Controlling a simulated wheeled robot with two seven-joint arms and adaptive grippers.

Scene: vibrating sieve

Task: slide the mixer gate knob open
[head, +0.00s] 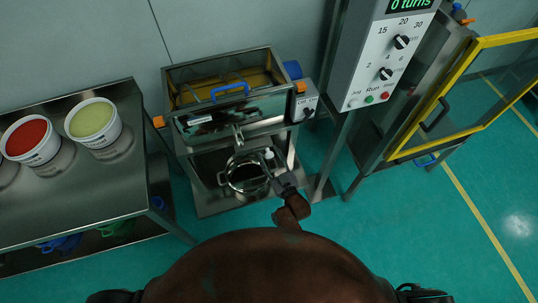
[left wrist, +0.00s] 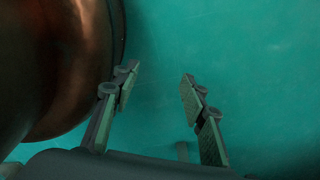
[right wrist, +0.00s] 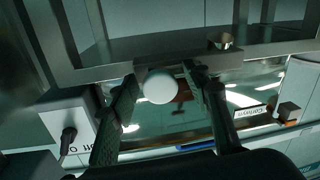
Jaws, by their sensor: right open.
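The white round mixer gate knob (right wrist: 159,87) shows between the two fingers of my right gripper (right wrist: 160,73) in the right wrist view. The fingers are apart, one on each side of it; I cannot tell whether either touches it. In the head view the knob (head: 268,154) is a small pale spot at the front of the mixer (head: 232,108), just beyond my right gripper (head: 275,166). The gate behind it is mostly hidden. My left gripper (left wrist: 160,73) is open and empty over the green floor in the left wrist view.
A steel pot (head: 226,182) stands below the mixer's outlet. A control box with a dark knob (head: 308,112) is at the mixer's right. A steel table (head: 50,205) with tubs is at the left. A control panel (head: 362,75) and yellow-framed door (head: 445,112) are at the right.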

